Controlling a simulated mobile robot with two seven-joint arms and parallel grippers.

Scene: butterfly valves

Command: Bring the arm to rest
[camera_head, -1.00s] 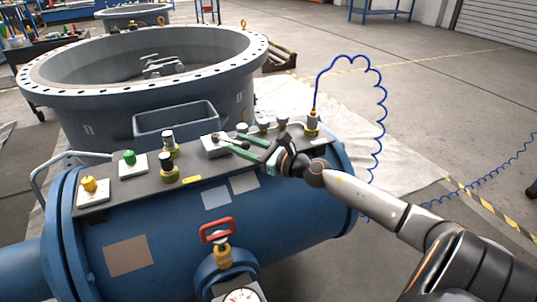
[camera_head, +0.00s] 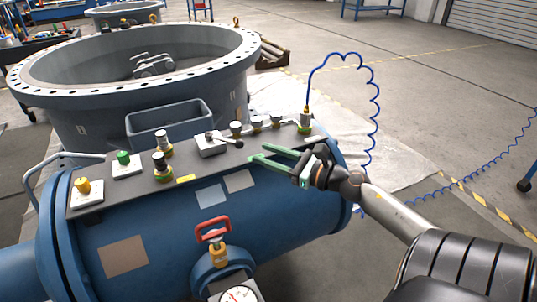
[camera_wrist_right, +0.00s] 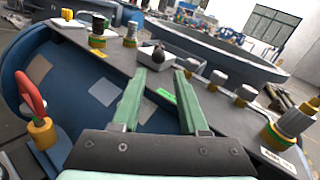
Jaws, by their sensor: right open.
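My right gripper (camera_head: 270,158) has green fingers. It is open and empty in the head view, above the front right of the dark panel on the blue valve body (camera_head: 160,232). In the right wrist view its two fingers (camera_wrist_right: 162,90) stand apart with nothing between them. A grey box with a lever (camera_head: 212,144) sits on the panel, left of and apart from the fingertips. It also shows beyond the fingers in the wrist view (camera_wrist_right: 165,58). My left gripper is not in view.
Yellow (camera_head: 83,187) and green (camera_head: 123,158) knobs stand on the panel's left. A fitting with a coiled blue hose (camera_head: 304,120) stands close behind the right gripper. A grey bin (camera_head: 170,128) and large flanged ring (camera_head: 60,98) lie behind. Floor is free at right.

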